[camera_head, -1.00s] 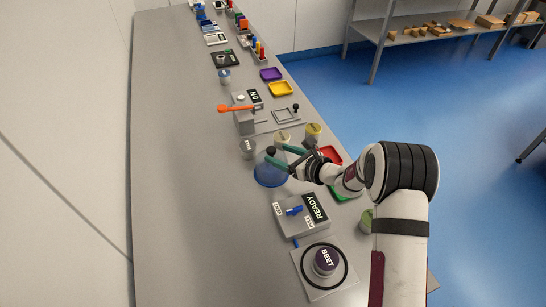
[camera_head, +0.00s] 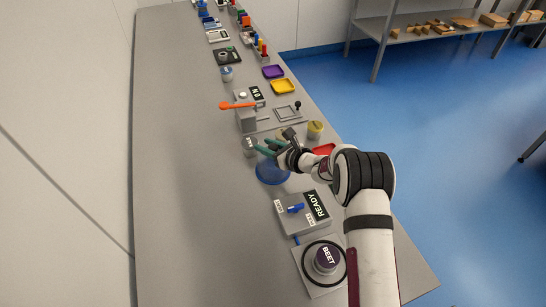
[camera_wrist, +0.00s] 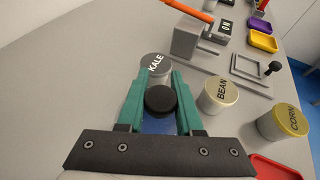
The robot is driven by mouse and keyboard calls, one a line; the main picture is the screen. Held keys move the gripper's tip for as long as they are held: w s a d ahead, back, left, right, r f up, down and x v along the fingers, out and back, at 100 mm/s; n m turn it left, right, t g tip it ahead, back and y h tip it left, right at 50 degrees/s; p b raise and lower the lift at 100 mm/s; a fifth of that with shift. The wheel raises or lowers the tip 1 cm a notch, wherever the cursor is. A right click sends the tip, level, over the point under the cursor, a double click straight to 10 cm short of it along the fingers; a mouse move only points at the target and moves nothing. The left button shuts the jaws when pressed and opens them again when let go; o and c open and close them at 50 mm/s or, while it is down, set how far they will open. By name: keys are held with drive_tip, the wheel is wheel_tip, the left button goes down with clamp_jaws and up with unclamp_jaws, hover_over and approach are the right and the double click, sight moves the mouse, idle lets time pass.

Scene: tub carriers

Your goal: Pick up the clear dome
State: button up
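The clear dome's black knob (camera_wrist: 160,99) sits between the teal fingers in the wrist view, close against both. The clear shell is hard to make out. The blue disc (camera_head: 272,173) under it lies on the bench, and blue shows below the knob in the wrist view. My gripper (camera_head: 267,147) is over the disc's far edge with its fingers close together; they also show in the wrist view (camera_wrist: 161,80). It appears shut on the knob. The knob is hidden in the head view, and I cannot tell whether the dome is clear of the disc.
The KALE tub (camera_wrist: 155,66) stands just beyond the fingertips. BEAN (camera_wrist: 219,93) and CORN (camera_wrist: 285,122) tubs stand to the right. A grey block with an orange lever (camera_head: 243,117) is farther back. The READY box (camera_head: 303,210) and BEET tub (camera_head: 326,260) are nearer. The bench's left side is clear.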

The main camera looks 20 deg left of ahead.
drive_tip(key=shift+f, duration=0.2)
clamp_jaws()
drive_tip(key=shift+s+d, duration=0.1)
